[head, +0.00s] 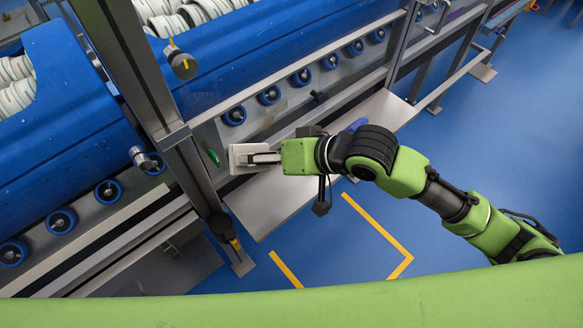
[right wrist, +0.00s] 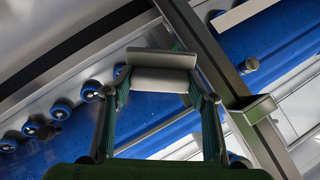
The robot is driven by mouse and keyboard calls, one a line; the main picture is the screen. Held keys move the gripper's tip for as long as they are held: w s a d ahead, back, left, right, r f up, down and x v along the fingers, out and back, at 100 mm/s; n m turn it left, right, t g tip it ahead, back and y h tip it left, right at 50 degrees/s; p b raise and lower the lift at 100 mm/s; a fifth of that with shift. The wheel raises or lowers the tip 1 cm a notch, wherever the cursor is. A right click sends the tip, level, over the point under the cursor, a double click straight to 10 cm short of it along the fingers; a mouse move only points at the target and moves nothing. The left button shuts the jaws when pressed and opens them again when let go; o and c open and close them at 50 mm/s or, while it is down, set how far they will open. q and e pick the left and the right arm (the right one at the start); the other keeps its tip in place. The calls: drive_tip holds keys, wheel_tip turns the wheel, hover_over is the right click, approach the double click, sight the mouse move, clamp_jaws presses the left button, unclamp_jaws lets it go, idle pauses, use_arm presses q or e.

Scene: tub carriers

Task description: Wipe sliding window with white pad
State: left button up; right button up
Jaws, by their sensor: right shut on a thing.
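The white pad (head: 242,158) is in my right gripper (head: 270,158), at the front side of the roller line, just right of a grey upright post. In the right wrist view the pad (right wrist: 160,80) spans between the two fingers of the gripper (right wrist: 160,88), which are shut on it. I cannot make out a clear pane of the sliding window in either view, nor tell whether the pad touches any surface. My left gripper is not in view.
Blue tubs (head: 265,55) with white ringed parts stand behind a row of blue rollers (head: 302,77). A grey post (head: 140,70) rises left of the pad. A grey plate (head: 275,195) juts out below my gripper. The blue floor (head: 480,140) at right is clear.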

drive_tip(key=w+f+t+y+b, duration=0.1)
drive_tip(key=w+f+m+t+y+b, duration=0.1)
drive_tip(key=f+t, duration=0.1)
drive_tip(key=shift+w+d+f+m+y, duration=0.2)
drive_tip(key=shift+f+m+y, duration=0.05)
drive_tip(key=shift+m+y, duration=0.05)
drive_tip(key=d+f+m+t+b, duration=0.2)
drive_tip(key=d+f+t, duration=0.1)
drive_tip(key=d+t, duration=0.2)
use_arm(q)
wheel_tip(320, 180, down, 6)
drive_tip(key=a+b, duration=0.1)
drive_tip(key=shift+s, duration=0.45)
use_arm(e)
drive_tip(key=shift+m+t+h, duration=0.4)
drive_tip(key=x, duration=0.5)
drive_tip(key=shift+w+f, duration=0.15)
drive_tip(key=shift+w, duration=0.4)
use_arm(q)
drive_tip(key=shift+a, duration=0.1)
use_arm(e)
drive_tip(key=shift+x, duration=0.9)
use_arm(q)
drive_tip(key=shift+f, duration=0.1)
